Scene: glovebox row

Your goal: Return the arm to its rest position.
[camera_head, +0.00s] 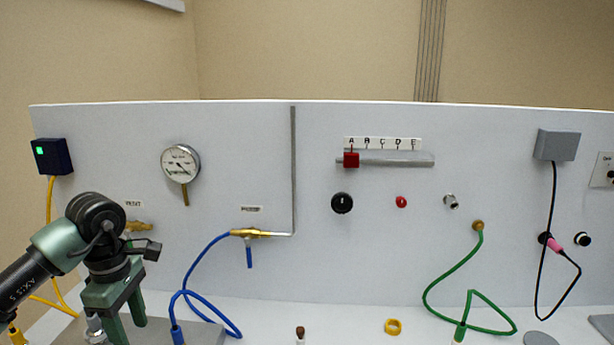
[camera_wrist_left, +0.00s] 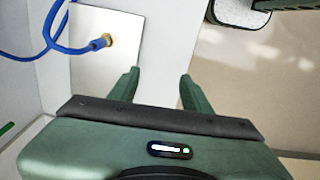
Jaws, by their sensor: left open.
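My left arm comes in from the left in the head view. Its green gripper (camera_head: 124,328) points downward in front of the left part of the white panel (camera_head: 265,180). In the left wrist view the two fingers of the left gripper (camera_wrist_left: 160,76) stand apart with nothing between them. Below the fingertips lie the edge of a pale plate (camera_wrist_left: 100,45) and a beige floor (camera_wrist_left: 230,75). My right gripper is in neither view.
A blue hose (camera_head: 190,275) runs from a brass valve (camera_head: 250,233) to the bench, right of my left gripper. A yellow cable (camera_head: 50,200) hangs from a dark box (camera_head: 53,156) behind my arm. A green hose (camera_head: 450,275) lies farther right, near a yellow ring (camera_head: 393,326).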

